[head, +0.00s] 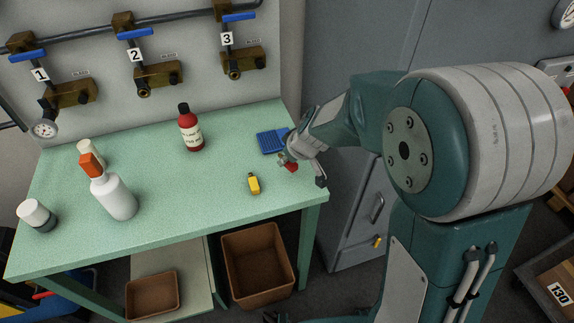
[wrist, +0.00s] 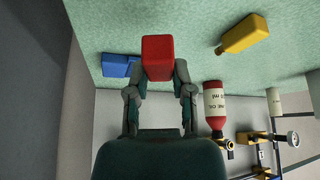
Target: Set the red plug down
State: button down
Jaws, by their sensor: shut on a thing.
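The red plug (wrist: 158,58) is held between the two fingers of my gripper (wrist: 160,75) in the wrist view. In the head view my gripper (head: 301,172) is over the right end of the green table (head: 225,212), with a bit of the red plug (head: 290,167) showing at its tip. The gripper is shut on the plug. Most of the plug is hidden by the gripper in the head view. I cannot tell whether the plug touches the table.
A red bottle (head: 190,130), a white spray bottle (head: 115,197) and a white-lidded jar (head: 36,216) stand farther left. The table is bare around the yellow piece.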

aim_at(288, 172)
jog(key=shift+w+d+f, duration=0.2)
jog(key=shift+w+f, duration=0.2)
jog(key=shift+f, duration=0.1)
notch_tip(288, 172, down, 3)
jog(key=shift+d+r, duration=0.1)
jog(key=shift+a+f, duration=0.2)
jog(key=c, duration=0.5)
grip_release()
jog(key=shift+d, duration=0.1)
jog(key=v, duration=1.2)
jog(key=shift+r, duration=0.15)
